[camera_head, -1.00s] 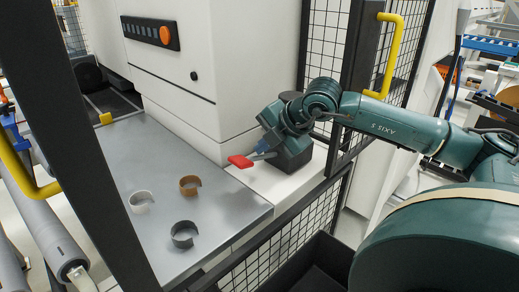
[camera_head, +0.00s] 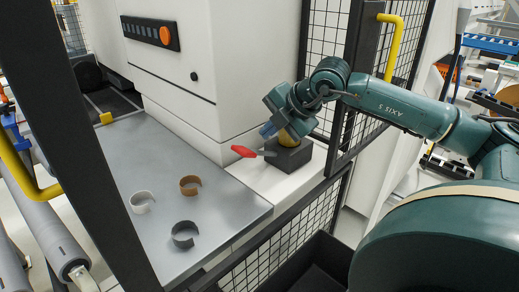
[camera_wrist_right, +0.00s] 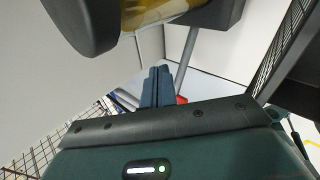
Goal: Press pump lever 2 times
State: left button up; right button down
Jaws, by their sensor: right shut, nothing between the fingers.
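The pump stands on a white ledge beside the machine, with a dark grey base block (camera_head: 290,158) and a yellow body (camera_head: 289,138) partly hidden by my right arm. Its lever ends in a red handle (camera_head: 243,151) that points left. My right gripper (camera_head: 268,131) is shut and empty, just above and right of the red handle, apart from it in the head view. In the right wrist view the closed fingers (camera_wrist_right: 157,85) stand in front of the lever's grey rod (camera_wrist_right: 187,60), and a bit of the red handle (camera_wrist_right: 181,99) shows behind them. My left gripper is out of view.
A grey table (camera_head: 160,180) left of the pump carries a white (camera_head: 142,202), a brown (camera_head: 190,185) and a dark curled band (camera_head: 185,234). A black mesh fence (camera_head: 300,215) runs in front of the pump. A fence post with a yellow handle (camera_head: 391,45) stands behind my arm.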

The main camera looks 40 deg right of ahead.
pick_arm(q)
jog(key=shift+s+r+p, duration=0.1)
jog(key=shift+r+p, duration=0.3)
pick_arm(e)
jog(key=d+r, duration=0.1)
jog(key=r, duration=0.2)
jog(key=shift+d+r, duration=0.15)
jog(key=shift+d, duration=0.25)
dwell(1.8)
